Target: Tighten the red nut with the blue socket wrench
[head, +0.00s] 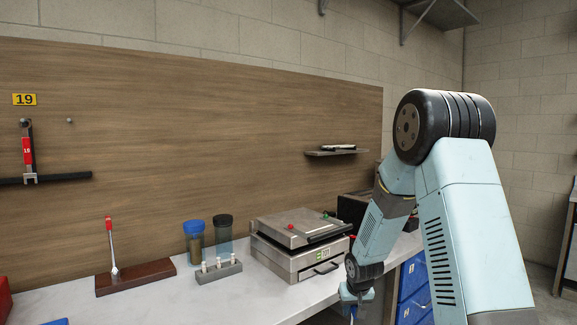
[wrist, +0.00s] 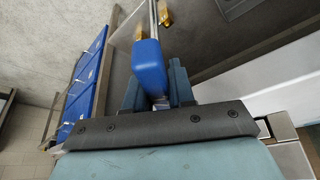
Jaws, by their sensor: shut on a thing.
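My gripper (head: 357,294) hangs at the right front edge of the worktop, beside the steel press-like appliance. In the wrist view my gripper (wrist: 155,98) is shut on the blue handle (wrist: 149,66) of a tool, which I take to be the blue socket wrench. A metal shaft runs on from the handle to the top of the picture; its working end is out of sight. On the appliance's lid (head: 300,230) sits a small red piece (head: 291,226), likely the red nut, with a small green piece (head: 325,214) behind it to the right.
Left of the appliance stand a grey holder with white pegs (head: 217,271), a blue-lidded jar (head: 195,242), a dark-lidded jar (head: 223,231) and a red-tipped lever on a brown base (head: 140,279). Blue drawers (head: 413,277) lie right of my gripper. A small shelf (head: 337,153) hangs above.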

